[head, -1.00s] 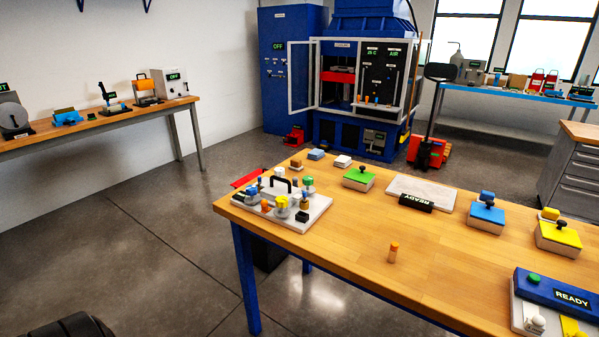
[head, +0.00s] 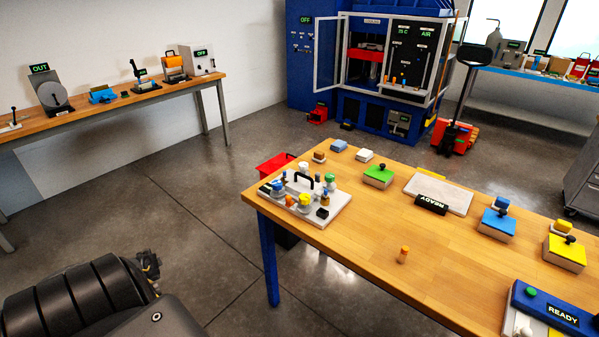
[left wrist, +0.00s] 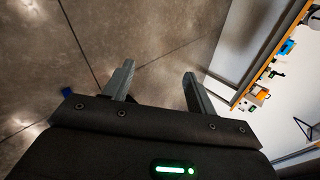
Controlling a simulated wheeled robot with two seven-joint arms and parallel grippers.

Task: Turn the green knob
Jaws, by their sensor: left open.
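A green knob (head: 330,180) sits on a white tray-like board (head: 335,208) at the near left corner of the wooden table. A white knob (head: 303,167), a yellow-topped knob (head: 305,201) and a black handle (head: 300,178) stand on the same board. My left arm comes in at the lower left of the head view, over the floor and well apart from the board. In the left wrist view my left gripper (left wrist: 158,70) is open and empty, with bare floor behind its fingers. My right gripper is in no view.
The floor between my arm and the table is clear.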

